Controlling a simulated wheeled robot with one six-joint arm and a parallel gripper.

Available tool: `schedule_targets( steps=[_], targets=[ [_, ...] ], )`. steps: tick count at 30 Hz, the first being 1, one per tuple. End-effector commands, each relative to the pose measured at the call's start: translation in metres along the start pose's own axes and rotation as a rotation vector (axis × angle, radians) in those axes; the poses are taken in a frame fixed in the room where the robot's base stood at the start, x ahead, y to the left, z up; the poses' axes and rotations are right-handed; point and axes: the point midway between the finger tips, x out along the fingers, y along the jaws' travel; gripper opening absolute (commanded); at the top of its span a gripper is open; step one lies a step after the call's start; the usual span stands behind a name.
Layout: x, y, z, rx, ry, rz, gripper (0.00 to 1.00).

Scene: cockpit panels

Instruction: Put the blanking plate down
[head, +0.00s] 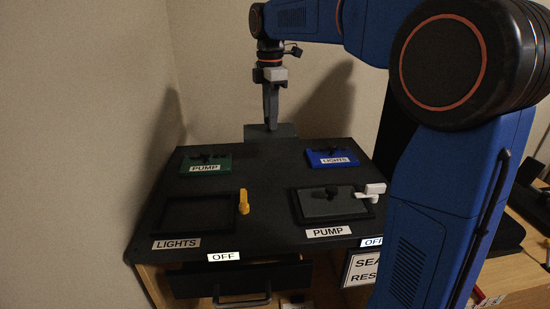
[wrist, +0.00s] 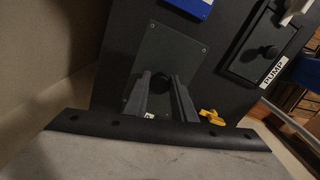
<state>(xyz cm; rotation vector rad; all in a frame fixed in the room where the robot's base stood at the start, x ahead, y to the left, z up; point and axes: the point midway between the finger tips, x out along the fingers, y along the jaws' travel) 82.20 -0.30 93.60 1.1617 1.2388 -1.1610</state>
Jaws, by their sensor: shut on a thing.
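The blanking plate (wrist: 178,55) is a dark grey square with small screws at its corners and a round black knob. My gripper (wrist: 159,82) is shut on that knob in the wrist view. In the head view my gripper (head: 271,122) points down at the back middle of the black panel, with the grey plate (head: 283,131) under it. The plate lies between the green PUMP module and the blue LIGHTS module. I cannot tell whether it touches the panel or hangs just above it.
A green PUMP module (head: 206,168) and a blue LIGHTS module (head: 332,158) lie on the panel (head: 262,225). The front left LIGHTS bay (head: 195,213) is empty, beside a yellow latch (head: 243,201). The front right PUMP bay holds a grey knobbed plate (head: 318,207) beside a white latch (head: 371,190).

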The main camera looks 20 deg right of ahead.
Motion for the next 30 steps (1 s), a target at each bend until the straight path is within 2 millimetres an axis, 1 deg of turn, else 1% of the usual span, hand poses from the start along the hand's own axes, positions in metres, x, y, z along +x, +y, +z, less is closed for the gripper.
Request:
schedule_targets(
  steps=[6,9,17,21,24,30],
  targets=[
    [0.036,-0.001,0.001,-0.001,0.0,-0.003,0.0],
    [0.05,-0.001,0.0,-0.001,0.0,-0.003,0.0],
    [0.067,0.0,0.0,0.0,0.0,-0.002,0.0],
    [0.085,0.0,0.0,0.0,0.0,-0.003,0.0],
    [0.095,0.0,0.0,0.0,0.0,-0.002,0.0],
    [0.096,0.0,0.0,0.0,0.0,0.0,0.0]
  ],
)
